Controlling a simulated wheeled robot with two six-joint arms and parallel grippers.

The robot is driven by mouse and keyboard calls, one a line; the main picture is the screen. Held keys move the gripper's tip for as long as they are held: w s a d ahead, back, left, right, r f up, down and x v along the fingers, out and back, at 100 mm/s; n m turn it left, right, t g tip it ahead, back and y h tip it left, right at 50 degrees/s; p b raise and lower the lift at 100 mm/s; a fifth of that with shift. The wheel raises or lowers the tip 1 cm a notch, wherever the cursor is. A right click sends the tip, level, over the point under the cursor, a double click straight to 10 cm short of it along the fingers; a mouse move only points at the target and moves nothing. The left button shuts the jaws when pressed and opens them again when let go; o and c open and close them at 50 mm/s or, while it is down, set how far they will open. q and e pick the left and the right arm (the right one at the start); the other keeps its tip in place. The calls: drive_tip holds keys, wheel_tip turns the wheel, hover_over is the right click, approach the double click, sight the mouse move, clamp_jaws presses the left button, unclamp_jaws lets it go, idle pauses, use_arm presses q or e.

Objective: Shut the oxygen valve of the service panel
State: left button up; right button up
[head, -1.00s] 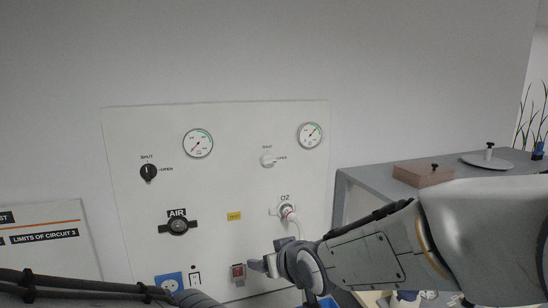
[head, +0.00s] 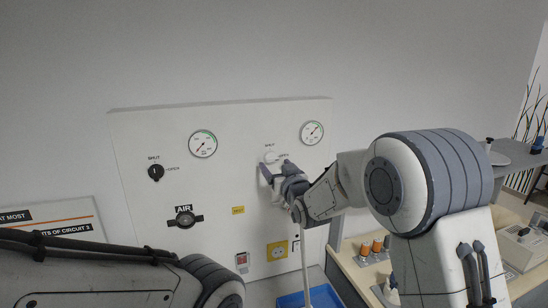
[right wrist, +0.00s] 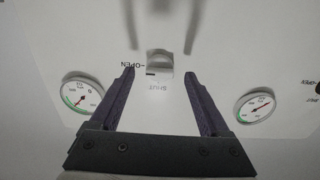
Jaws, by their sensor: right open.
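The oxygen valve is a white knob (head: 270,157) on the upper right of the white service panel (head: 215,170), with SHUT printed above it and OPEN to its right. My right gripper (head: 275,166) is at the panel just below the knob, partly over it. In the right wrist view, turned upside down, the white knob (right wrist: 160,63) lies between and slightly beyond the two open fingertips (right wrist: 159,72), apart from both. I cannot tell clearly which way the knob points. My left arm crosses the lower left; its gripper is out of view.
A black air valve (head: 156,172) is on the panel's left, above the AIR outlet (head: 185,218). Two round gauges (head: 203,144) (head: 312,132) sit near the top. My right arm hides the O2 outlet.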

drive_tip(key=shift+p+x, duration=0.3)
drive_tip(key=shift+x, duration=0.75)
clamp_jaws()
drive_tip(key=shift+f+n+b, duration=0.1)
drive_tip(key=shift+n+b, duration=0.2)
drive_tip(key=shift+b, duration=0.35)
drive_tip(key=n+b, duration=0.6)
drive_tip(key=b, duration=0.2)
drive_tip(key=n+b, duration=0.6)
drive_tip(key=b, duration=0.3)
drive_tip(key=shift+d+n, duration=0.25)
drive_tip(key=shift+n, duration=0.05)
drive_tip(key=shift+n+b, duration=1)
drive_tip(key=shift+n, duration=0.2)
drive_tip(key=shift+r+n+b, duration=0.3)
drive_tip(key=shift+n+b, duration=0.3)
drive_tip(key=shift+n, duration=0.5)
